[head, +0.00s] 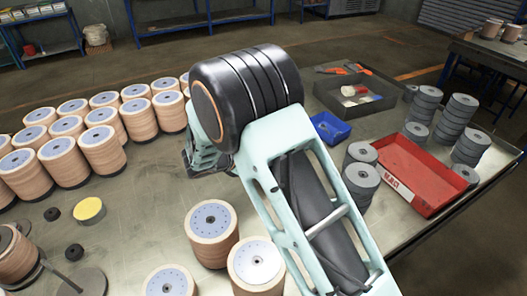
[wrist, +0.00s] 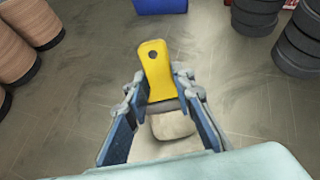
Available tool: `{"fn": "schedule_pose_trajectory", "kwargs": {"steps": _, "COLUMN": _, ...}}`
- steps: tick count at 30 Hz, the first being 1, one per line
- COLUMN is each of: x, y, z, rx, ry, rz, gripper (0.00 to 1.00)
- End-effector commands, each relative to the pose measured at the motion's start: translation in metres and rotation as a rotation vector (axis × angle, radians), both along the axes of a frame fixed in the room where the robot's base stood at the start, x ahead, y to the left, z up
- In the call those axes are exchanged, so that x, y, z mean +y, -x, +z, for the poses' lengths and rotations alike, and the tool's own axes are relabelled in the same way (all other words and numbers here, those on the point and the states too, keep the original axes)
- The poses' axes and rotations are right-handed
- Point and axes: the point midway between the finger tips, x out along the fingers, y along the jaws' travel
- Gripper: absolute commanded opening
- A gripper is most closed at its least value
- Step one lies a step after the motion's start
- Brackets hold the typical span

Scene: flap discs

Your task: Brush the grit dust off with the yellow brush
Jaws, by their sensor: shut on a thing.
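The yellow brush shows in the wrist view, its flat handle (wrist: 155,68) with a hole pointing away from my wrist. A dark band and a pale, bristle-like part lie between and below the fingers. My gripper (wrist: 163,100) is shut on the brush, with a blue-padded finger on each side, above the metal table (wrist: 85,95). In the head view my gripper (head: 203,157) is largely hidden behind my arm, and the brush cannot be made out there. The tabletop has pale smudges and streaks; I cannot tell which of them are grit dust.
Tan disc stacks (head: 103,148) fill the table's left; others stand in front. Grey disc stacks (head: 362,182) and a red tray (head: 425,175) are at right. A blue bin (head: 330,128) and dark tool tray (head: 355,100) lie behind. Bare table lies around my gripper.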

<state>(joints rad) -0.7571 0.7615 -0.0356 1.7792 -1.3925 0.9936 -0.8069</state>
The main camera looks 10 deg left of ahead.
Motion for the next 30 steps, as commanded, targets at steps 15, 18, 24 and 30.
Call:
{"fn": "schedule_pose_trajectory", "kwargs": {"steps": 15, "x": -0.018, "y": 0.026, "z": 0.0, "rx": -0.002, "ry": 0.001, "rz": 0.0, "gripper": 0.0}}
{"fn": "schedule_pose_trajectory", "kwargs": {"steps": 18, "x": -0.022, "y": 0.032, "z": 0.0, "rx": -0.001, "ry": 0.001, "rz": 0.0, "gripper": 0.0}}
{"fn": "schedule_pose_trajectory", "kwargs": {"steps": 24, "x": -0.025, "y": 0.037, "z": 0.0, "rx": -0.001, "ry": 0.001, "rz": 0.0, "gripper": 0.0}}
{"fn": "schedule_pose_trajectory", "kwargs": {"steps": 30, "x": -0.034, "y": 0.05, "z": -0.001, "rx": 0.0, "ry": 0.001, "rz": 0.001, "gripper": 0.0}}
